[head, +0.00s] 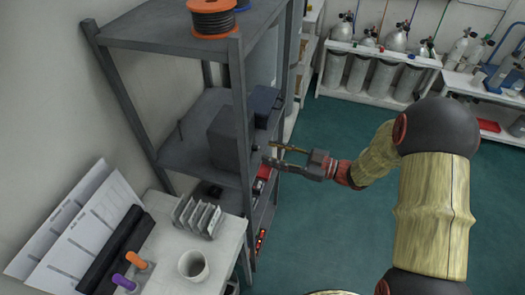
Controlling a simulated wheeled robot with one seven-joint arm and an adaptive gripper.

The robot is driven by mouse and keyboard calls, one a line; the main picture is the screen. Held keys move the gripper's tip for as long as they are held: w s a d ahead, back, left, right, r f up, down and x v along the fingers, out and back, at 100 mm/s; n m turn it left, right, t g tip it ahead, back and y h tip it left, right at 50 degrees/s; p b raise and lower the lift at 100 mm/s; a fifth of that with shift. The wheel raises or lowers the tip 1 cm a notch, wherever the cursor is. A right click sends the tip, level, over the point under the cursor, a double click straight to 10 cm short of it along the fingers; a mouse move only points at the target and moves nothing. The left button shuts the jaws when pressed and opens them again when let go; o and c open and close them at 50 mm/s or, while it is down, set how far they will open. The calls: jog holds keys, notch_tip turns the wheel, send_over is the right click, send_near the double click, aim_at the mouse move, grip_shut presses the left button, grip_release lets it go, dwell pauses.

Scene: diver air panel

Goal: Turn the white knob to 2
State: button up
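I cannot make out the white knob or its 2 mark in the head view. A dark grey box (224,138) stands on the middle level of the grey shelf rack, and only its side and top show. I cannot tell whether it bears the knob. My gripper (268,152) reaches in from the right and points left at the rack's front post. Its two fingers are apart with a gap between them, and nothing shows in the gap. It appears close to the box, but I cannot tell whether it touches anything.
The grey rack (243,110) has upright posts near my gripper. An orange cable spool (212,18) sits on top. A white table (215,255) at lower left bears a white cup (193,266) and a grey slotted rack. Gas cylinders (398,38) stand at the back. Green floor is clear.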

aim_at(255, 148)
jog(key=shift+b+x, duration=0.35)
jog(key=shift+x, duration=1.55)
jog(key=shift+c, duration=0.3)
grip_shut()
